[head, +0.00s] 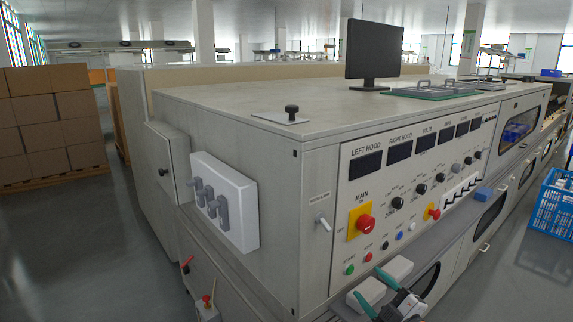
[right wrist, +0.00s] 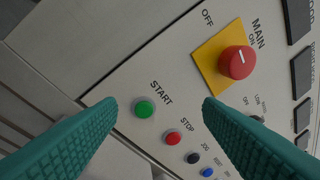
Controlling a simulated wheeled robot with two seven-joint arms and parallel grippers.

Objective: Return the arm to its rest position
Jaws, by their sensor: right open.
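My right gripper (head: 373,289) is at the bottom of the head view, in front of the lower part of the machine's control panel. Its two teal fingers are apart with nothing between them; they also show in the right wrist view (right wrist: 160,104). Seen from the wrist, the green START button (right wrist: 144,108) lies between the fingertips, with a visible gap to each. The red STOP button (right wrist: 172,138) is just below it. The red MAIN knob (right wrist: 237,62) on its yellow plate is up and right. My left gripper is not in view.
The large beige machine (head: 230,105) fills the middle. A monitor (head: 374,50) stands on its top. A grey ledge (head: 440,238) with white blocks runs below the panel, near my right gripper. A blue crate (head: 553,205) stands at the right. Stacked cartons (head: 45,122) stand at the left.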

